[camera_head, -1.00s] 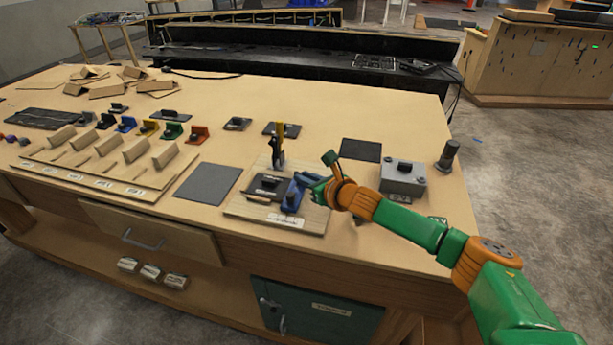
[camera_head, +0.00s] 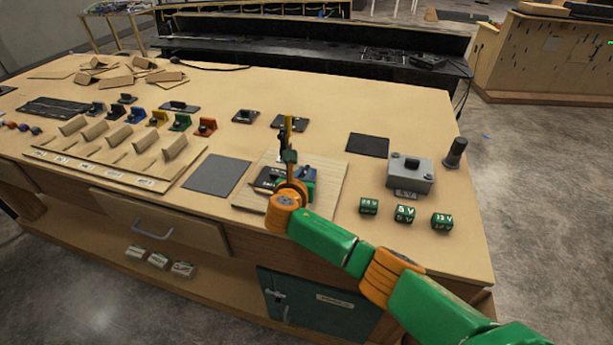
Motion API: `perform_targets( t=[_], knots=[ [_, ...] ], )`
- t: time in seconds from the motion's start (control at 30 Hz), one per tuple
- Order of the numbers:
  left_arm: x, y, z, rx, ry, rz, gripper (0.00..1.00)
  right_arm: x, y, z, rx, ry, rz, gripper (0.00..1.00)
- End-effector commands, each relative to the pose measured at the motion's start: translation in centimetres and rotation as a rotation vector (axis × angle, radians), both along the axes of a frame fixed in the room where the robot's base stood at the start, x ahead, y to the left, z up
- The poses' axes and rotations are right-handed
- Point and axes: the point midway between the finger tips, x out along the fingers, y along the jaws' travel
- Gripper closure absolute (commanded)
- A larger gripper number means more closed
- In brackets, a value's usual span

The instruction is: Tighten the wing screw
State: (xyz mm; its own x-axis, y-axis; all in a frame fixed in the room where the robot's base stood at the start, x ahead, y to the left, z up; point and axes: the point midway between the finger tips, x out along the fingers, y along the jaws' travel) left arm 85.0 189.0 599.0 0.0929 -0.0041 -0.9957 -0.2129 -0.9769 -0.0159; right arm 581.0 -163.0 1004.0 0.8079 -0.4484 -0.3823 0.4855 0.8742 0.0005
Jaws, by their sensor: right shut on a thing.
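A light wooden board (camera_head: 331,184) lies near the front edge of the bench, with a dark block (camera_head: 267,178) and a blue part (camera_head: 307,173) on it. A black-and-yellow upright piece (camera_head: 288,128) stands at the board's back edge. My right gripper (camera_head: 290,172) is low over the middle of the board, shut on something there. Its orange wrist hides the fingertips and what they hold. I cannot make out the wing screw. My left gripper is not in view.
A grey box (camera_head: 410,174), several small green blocks (camera_head: 404,214) and a dark cylinder (camera_head: 456,152) stand on the right. A dark grey mat (camera_head: 217,175) lies left of the board. Further left is a wooden rack (camera_head: 112,158) with colored parts behind it.

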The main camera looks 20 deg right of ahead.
Motion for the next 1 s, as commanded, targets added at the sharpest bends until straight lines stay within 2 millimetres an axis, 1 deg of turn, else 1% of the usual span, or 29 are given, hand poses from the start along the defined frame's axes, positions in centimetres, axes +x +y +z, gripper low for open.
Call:
perform_targets(
  t=[0.03, 0.23, 0.8, 0.83, 0.87, 0.9, 0.93, 1.0],
  knots=[
    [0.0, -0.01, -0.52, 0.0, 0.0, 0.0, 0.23, 0.13, 0.12, -0.1, 0.0, -0.005, -0.018, 1.0],
    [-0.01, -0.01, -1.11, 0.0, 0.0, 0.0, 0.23, 0.18, 0.19, 0.0, -0.002, -0.004, -0.078, 1.0],
    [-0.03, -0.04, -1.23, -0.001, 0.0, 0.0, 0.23, 0.25, 0.17, 0.22, -0.002, -0.005, -0.103, 1.0],
    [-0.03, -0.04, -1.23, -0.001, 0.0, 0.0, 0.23, 0.24, 0.16, 0.22, -0.002, -0.005, -0.103, 0.77],
    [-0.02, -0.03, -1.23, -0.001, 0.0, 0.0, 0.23, 0.25, 0.16, 0.2, -0.003, -0.004, -0.103, 0.69],
    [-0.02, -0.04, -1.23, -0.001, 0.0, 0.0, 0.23, 0.24, 0.16, 0.18, -0.003, -0.004, -0.103, 0.58],
    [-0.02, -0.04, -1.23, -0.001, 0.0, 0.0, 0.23, 0.23, 0.17, 0.17, -0.002, -0.003, -0.103, 0.54],
    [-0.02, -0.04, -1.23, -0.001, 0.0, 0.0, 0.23, 0.22, 0.17, 0.14, -0.002, -0.002, -0.103, 0.54]
  ],
)
